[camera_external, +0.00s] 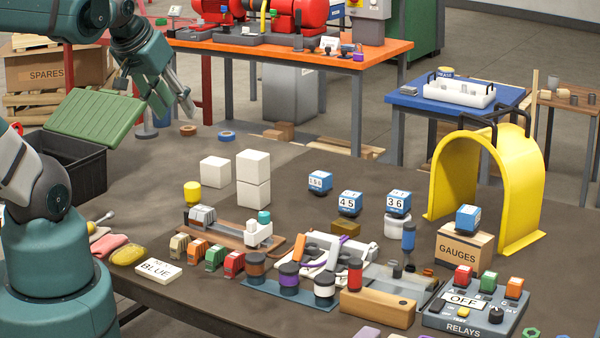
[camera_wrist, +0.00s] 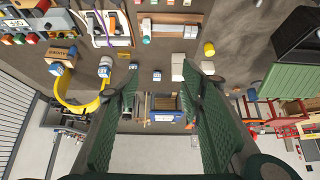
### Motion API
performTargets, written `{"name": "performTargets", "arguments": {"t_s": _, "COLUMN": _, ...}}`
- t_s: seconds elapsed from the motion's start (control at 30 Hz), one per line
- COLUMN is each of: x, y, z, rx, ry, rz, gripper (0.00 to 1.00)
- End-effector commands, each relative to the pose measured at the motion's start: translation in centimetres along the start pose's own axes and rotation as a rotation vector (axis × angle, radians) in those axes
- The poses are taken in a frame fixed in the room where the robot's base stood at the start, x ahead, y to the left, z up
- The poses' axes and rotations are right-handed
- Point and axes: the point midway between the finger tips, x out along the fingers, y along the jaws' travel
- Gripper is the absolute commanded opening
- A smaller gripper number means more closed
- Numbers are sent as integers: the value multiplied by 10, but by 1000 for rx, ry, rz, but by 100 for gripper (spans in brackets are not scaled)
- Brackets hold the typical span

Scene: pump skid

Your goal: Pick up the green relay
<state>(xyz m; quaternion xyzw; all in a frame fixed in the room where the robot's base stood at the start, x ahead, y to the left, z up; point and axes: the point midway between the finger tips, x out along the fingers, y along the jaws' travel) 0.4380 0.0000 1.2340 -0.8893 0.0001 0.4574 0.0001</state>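The green relay (camera_external: 489,282) is a small block seated on top of the grey relays box (camera_external: 470,318), at the right front of the bench. It stands between a red relay (camera_external: 463,277) and an orange relay (camera_external: 514,288). In the wrist view the green relay (camera_wrist: 19,38) is small, near the upper left edge. My gripper (camera_external: 176,112) is raised at the upper left, far from the relay. In the wrist view my gripper (camera_wrist: 160,76) has its two green fingers spread wide, with nothing between them.
A yellow arch (camera_external: 535,190) stands behind the relays box, with a gauges carton (camera_external: 464,250) topped by a blue cube.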

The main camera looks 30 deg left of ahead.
Motion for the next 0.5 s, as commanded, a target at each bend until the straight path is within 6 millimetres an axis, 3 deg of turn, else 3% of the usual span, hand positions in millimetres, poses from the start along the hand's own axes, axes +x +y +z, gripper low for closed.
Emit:
{"name": "performTargets", "arguments": {"t_s": 0.27, "x": 2, "y": 7, "z": -11, "rx": 28, "ry": -12, "rz": 9, "gripper": 39}}
{"name": "performTargets", "arguments": {"t_s": 0.5, "x": 8, "y": 26, "z": -36, "rx": 104, "ry": -44, "rz": 34, "gripper": 39}}
